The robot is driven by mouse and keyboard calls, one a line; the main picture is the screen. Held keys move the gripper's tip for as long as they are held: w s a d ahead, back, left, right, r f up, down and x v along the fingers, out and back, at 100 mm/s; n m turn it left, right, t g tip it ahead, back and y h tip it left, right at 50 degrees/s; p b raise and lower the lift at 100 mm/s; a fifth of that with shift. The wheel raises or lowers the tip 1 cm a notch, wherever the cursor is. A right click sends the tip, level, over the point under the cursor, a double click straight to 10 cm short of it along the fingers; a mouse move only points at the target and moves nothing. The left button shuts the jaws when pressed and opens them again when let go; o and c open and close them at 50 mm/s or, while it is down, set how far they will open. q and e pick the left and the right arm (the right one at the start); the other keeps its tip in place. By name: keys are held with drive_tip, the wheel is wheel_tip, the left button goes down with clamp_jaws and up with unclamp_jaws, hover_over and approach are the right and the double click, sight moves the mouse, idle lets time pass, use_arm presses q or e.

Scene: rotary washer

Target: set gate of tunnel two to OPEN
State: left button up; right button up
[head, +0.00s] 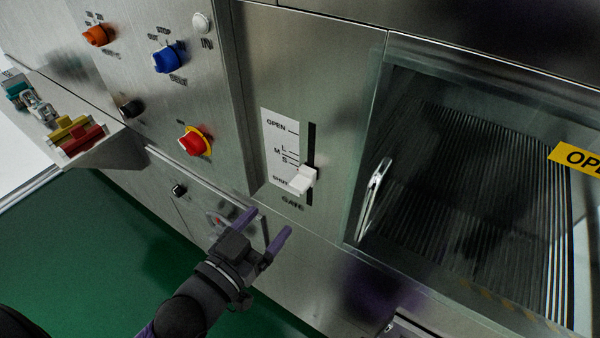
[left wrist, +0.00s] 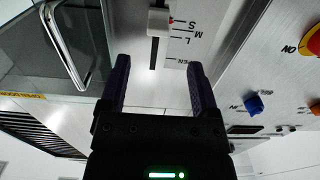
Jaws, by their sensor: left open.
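The gate lever, a white slider handle (head: 302,180), sits low in a dark vertical slot (head: 311,145) at the SHUT end of the scale. The white scale label (head: 279,150) reads OPEN at the top, then L, M, S and SHUT, with GATE below. In the left wrist view the white handle (left wrist: 158,21) shows at the top, beyond the fingers. My left gripper (head: 268,228) is open and empty, below the handle and apart from it in the head view. It also shows in the left wrist view (left wrist: 159,85). My right gripper is not in view.
A glazed door with a metal handle (head: 373,199) is right of the slot. On the left panel are a red stop button (head: 194,142), a blue knob (head: 168,58) and an orange knob (head: 98,35). A shelf (head: 100,150) with coloured items juts out at left. The green floor (head: 90,250) is clear.

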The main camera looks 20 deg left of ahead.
sight(296, 189)
use_arm(q)
drive_tip(key=x, duration=0.6)
drive_tip(key=b+x, duration=0.1)
drive_tip(key=x, duration=0.3)
drive_tip(key=shift+s+r, duration=0.1)
drive_tip(key=shift+r, duration=0.3)
clamp_jaws()
idle(0.7)
